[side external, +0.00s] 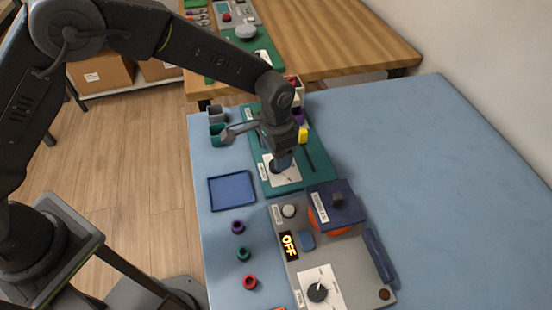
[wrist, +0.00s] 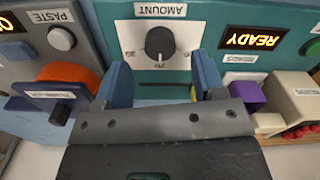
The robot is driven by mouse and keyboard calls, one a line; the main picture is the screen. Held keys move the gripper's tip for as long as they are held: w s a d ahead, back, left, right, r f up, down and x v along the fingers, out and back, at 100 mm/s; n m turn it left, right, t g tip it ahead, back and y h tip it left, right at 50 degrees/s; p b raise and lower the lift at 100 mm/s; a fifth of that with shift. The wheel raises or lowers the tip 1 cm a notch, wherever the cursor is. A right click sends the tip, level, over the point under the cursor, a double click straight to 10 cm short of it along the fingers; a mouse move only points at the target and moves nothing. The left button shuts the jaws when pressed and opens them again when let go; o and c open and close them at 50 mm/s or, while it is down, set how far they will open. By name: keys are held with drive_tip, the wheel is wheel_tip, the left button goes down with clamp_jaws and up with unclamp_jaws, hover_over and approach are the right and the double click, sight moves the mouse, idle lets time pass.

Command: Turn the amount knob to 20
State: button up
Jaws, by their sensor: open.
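The amount knob (wrist: 160,43) is a round dark knob on a white dial plate (wrist: 187,38), set in a teal panel (wrist: 110,12). Its AMOUNT label appears upside down in the wrist view. A small pale mark shows at the knob's lower edge, but the dial figures are too small to read surely. My gripper (wrist: 163,78) is open, with its two blue fingers apart and nothing between them. The knob shows beyond the gap between the fingertips. In the side view my gripper (side external: 283,162) is over the white dial and partly hides the knob; contact cannot be told.
A lit READY display (wrist: 250,38), a purple block (wrist: 248,96) and a cream box (wrist: 295,95) are nearby. A grey panel (side external: 340,262) carries an OFF display (side external: 288,246), another knob (side external: 317,292) and a dark blue box (side external: 338,205). A blue tray (side external: 232,192) and coloured rings lie left.

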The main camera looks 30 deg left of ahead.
wheel_tip(320, 180, up, 10)
idle(0.3)
wheel_tip(320, 180, up, 7)
idle(0.8)
